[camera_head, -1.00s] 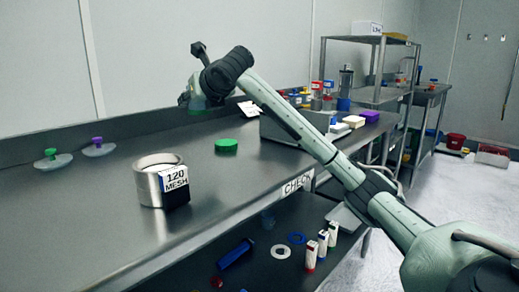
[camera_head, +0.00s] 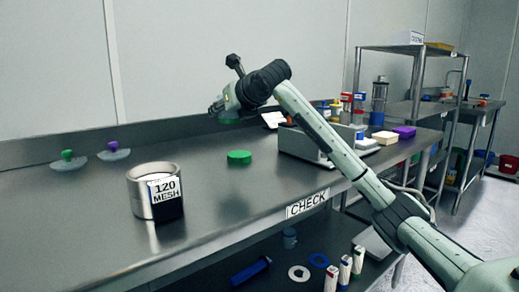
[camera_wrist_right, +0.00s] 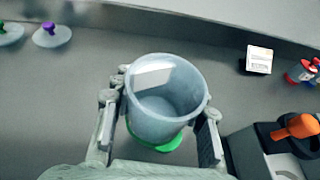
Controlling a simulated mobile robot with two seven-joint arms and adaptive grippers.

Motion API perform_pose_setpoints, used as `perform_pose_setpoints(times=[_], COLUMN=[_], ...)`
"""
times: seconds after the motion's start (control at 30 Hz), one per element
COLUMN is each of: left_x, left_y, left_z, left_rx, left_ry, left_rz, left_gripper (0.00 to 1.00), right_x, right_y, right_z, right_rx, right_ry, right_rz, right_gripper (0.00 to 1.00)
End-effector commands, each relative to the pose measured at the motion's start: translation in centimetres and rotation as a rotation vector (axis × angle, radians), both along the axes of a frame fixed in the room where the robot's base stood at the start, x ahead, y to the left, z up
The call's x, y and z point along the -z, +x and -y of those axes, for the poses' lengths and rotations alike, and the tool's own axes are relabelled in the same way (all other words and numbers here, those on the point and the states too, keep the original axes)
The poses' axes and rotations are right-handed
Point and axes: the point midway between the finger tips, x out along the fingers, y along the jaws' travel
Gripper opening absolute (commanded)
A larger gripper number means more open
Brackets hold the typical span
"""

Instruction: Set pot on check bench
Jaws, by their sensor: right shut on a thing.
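The pot is a clear, empty cup (camera_wrist_right: 165,95), seen from above in the right wrist view between my right fingers. My right gripper (camera_wrist_right: 160,115) is shut on it, one finger on each side. In the head view my right gripper (camera_head: 222,106) is over the far part of the check bench (camera_head: 110,232), with the pot small and greenish below it. The pot appears held above the bench top. A green disc (camera_head: 239,157) lies on the bench; green (camera_wrist_right: 160,144) shows beyond the pot's near edge in the wrist view. My left gripper is not in view.
A metal sieve ring labelled 120 MESH (camera_head: 140,200) stands at the left. Two knobbed clear lids (camera_head: 114,153) lie near the back wall. A scale-like device (camera_head: 305,147) is right of the disc. A white card (camera_head: 273,119) is behind it. Bare bench surrounds the disc.

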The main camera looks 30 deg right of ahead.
Motion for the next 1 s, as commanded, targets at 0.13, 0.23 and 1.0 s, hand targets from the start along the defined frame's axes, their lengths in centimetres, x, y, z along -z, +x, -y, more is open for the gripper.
perform_pose_setpoints(times=[0.13, 0.23, 1.0], left_x=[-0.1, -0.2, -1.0], left_y=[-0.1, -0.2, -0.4], left_z=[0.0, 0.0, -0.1], left_rx=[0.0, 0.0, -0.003], left_ry=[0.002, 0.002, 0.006], left_rz=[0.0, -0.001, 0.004], left_gripper=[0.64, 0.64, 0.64], right_x=[2.2, 3.4, 8.7], right_y=[-1.2, -1.8, -2.5], right_z=[3.6, 5.5, 7.8], right_rx=[0.006, 0.005, 0.0], right_ry=[-0.004, -0.002, 0.0], right_rz=[-0.001, 0.0, 0.005], right_gripper=[0.0, 0.0, 0.0])
